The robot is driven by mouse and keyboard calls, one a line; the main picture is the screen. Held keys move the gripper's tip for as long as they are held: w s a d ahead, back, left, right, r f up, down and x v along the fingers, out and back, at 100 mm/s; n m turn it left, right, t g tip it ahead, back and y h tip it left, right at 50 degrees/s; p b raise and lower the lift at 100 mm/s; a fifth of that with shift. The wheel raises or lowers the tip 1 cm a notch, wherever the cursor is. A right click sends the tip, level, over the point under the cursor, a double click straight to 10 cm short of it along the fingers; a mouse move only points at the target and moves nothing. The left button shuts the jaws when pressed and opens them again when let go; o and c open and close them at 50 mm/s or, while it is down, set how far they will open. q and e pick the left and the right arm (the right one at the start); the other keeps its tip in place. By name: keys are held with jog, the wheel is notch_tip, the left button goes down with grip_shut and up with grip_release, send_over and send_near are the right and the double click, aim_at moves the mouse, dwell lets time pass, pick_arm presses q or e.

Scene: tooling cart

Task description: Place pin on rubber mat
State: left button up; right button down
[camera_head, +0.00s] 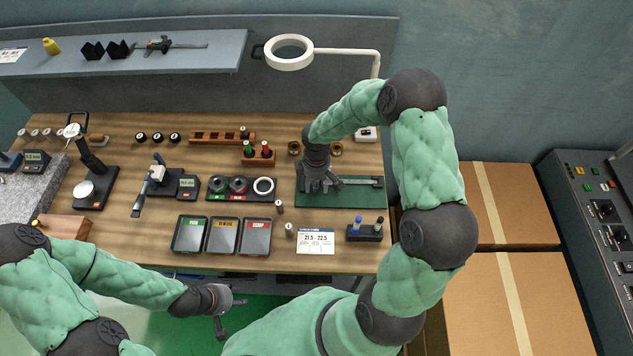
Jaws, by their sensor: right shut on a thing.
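The rubber mat is a dark green rectangle (345,200) on the right part of the wooden bench. My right gripper (319,187) is low over the left half of this mat, pointing down. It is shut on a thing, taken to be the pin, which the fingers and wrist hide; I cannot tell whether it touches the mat. A grey metal tool (365,182) lies across the mat's right side. My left gripper (232,312) is open and empty in front of the bench's front edge.
Two small grey cylinders (279,207) (289,230) stand left of a white label card (315,241). A dark pen holder (366,233) is in front of the mat. Three trays (222,235) and a ring-gauge stand (241,197) lie left. A lamp (289,52) overhangs behind.

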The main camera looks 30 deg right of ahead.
jog(key=c, duration=1.2)
grip_release()
jog(key=shift+f, duration=0.15)
jog(key=shift+r, duration=0.25)
notch_tip(320, 180, up, 12)
jog(key=p, duration=0.1)
jog(key=shift+p, duration=0.3)
